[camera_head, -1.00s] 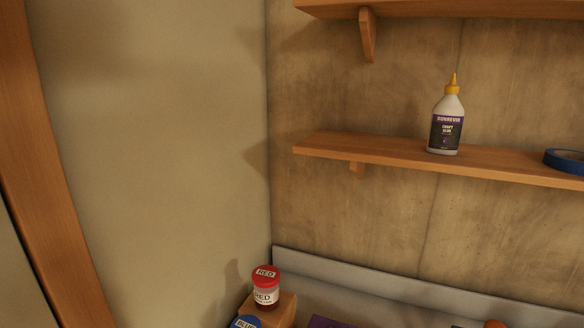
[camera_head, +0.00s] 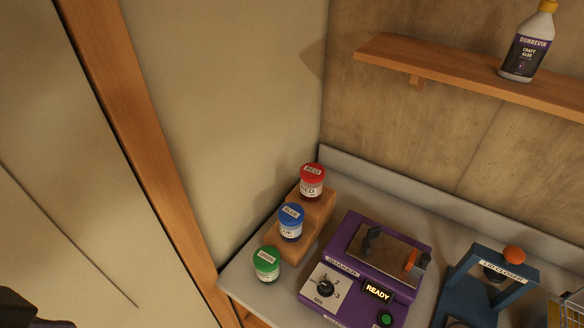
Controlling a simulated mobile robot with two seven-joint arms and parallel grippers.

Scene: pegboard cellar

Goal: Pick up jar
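Three small jars stand in a row in the left corner of the worktop. The jar with the red lid (camera_head: 312,183) is at the back on the wooden stepped stand. The jar with the blue lid (camera_head: 291,222) is in the middle on a lower step. The jar with the green lid (camera_head: 267,264) is at the front. All three are upright with lids on.
A purple shaker machine (camera_head: 365,268) showing "READY" stands right of the jars. A blue press-like frame (camera_head: 490,280) with an orange knob is further right, beside a wire basket (camera_head: 572,308). A shelf (camera_head: 450,75) with a craft glue bottle (camera_head: 528,45) hangs above.

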